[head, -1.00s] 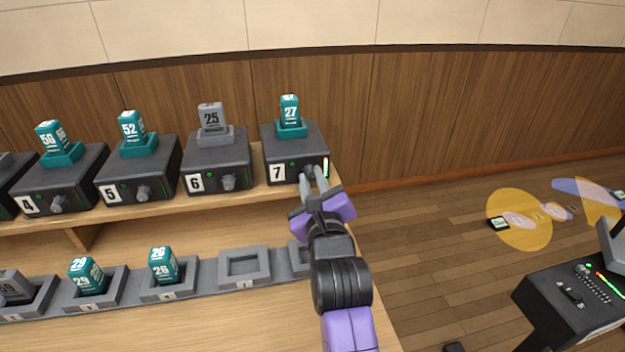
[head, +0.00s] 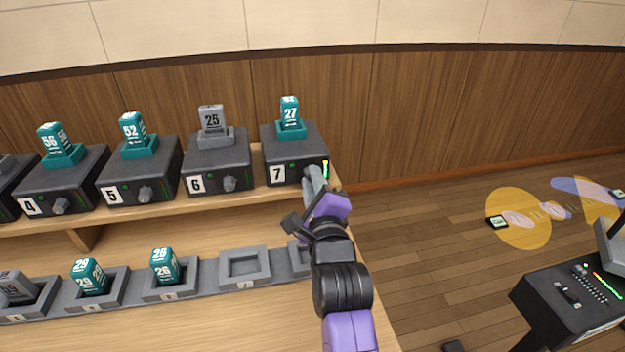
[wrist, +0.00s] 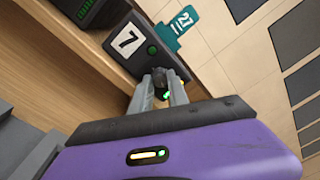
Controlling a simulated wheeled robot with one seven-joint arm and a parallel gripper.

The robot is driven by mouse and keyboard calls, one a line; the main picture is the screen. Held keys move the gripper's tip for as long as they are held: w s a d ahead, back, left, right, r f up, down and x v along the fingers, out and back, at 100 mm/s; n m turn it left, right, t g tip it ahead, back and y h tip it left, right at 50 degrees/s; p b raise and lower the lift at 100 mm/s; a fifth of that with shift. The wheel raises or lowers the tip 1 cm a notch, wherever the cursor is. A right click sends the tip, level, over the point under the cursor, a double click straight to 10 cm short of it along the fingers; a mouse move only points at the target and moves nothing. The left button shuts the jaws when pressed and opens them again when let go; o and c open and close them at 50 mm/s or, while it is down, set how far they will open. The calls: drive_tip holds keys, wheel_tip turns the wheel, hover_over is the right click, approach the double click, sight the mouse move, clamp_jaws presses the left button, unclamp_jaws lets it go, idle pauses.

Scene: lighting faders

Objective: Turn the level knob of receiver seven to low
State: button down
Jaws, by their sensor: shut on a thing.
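Receiver seven (head: 295,142) is a dark box with a white "7" plate, at the right end of the upper shelf. A teal block marked 27 (head: 290,112) stands in the holder on its top. My gripper (head: 314,175) is at its front face, shut on the level knob (wrist: 160,78). The fingers mostly hide the knob in both views. In the wrist view the gripper's fingers (wrist: 161,90) sit on either side of the dark knob. The level bar (head: 325,170) beside the knob shows yellow and green in the head view.
Below is a row of grey trays (head: 244,266), some holding blocks. A mixing console (head: 580,295) stands at the lower right. Open floor lies right of the shelf.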

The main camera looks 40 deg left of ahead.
drive_tip(key=shift+r+m+g+p, duration=0.2)
drive_tip(key=shift+m+p, duration=0.6)
drive_tip(key=shift+m, duration=3.2)
drive_tip(key=shift+f+m+g+p, duration=0.15)
drive_tip(key=shift+m+g+p, duration=0.4)
drive_tip(key=shift+m, duration=3.45)
drive_tip(key=shift+r+m+g+p, duration=0.1)
drive_tip(key=shift+m+p, duration=0.9)
drive_tip(key=shift+m, duration=3)
